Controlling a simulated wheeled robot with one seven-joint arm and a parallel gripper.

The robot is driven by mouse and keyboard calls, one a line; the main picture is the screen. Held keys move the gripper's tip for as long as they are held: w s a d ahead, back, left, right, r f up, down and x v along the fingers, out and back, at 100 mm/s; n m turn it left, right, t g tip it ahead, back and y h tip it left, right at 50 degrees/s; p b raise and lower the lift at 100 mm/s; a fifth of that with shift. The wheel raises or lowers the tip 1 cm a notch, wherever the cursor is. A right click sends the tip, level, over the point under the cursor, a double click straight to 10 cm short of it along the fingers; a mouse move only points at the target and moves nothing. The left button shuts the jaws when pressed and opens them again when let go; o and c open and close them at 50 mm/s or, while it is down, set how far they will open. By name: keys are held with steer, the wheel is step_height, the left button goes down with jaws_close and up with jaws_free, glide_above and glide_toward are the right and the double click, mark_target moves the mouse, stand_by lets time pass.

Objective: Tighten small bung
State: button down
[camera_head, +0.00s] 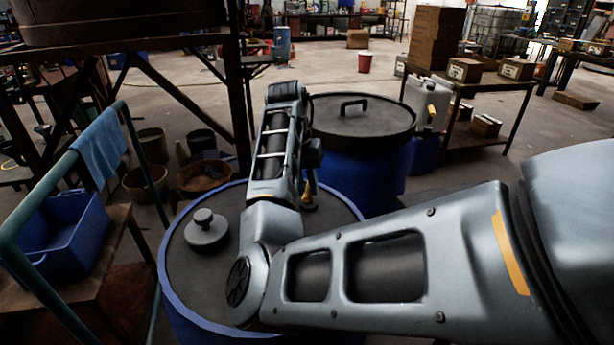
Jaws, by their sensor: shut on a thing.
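A blue drum (180,310) stands in front of me with a dark grey lid (215,275) inside its blue rim. A round grey bung with a knob (206,232) sits on the left part of the lid. My gripper (308,198) points down at the lid's far right part, partly hidden behind my own forearm. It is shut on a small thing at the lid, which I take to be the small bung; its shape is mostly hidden. A brassy yellow patch shows at the fingertips.
A second blue drum (368,180) with a black handled lid (362,118) stands just behind. A blue crate (62,235) and a rail with a blue cloth (98,146) are at left.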

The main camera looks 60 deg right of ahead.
steer(key=m+y+p, duration=0.1)
steer(key=m+p, duration=0.2)
steer(key=m, duration=0.3)
steer(key=shift+w+d+r, duration=0.1)
steer(key=m+p, duration=0.1)
steer(key=m, duration=0.2)
steer(key=m+y+p, duration=0.1)
steer(key=m, duration=0.2)
steer(key=shift+d+m+t, duration=0.2)
steer(key=shift+m+t, duration=0.2)
stand_by(0.3)
steer(key=c, duration=1)
jaws_free()
steer(key=shift+o, duration=0.2)
step_height(320, 180, up, 7)
steer(key=w+d+p, duration=0.1)
steer(key=p, duration=0.1)
steer(key=shift+r, duration=0.2)
steer(key=shift+d, duration=0.1)
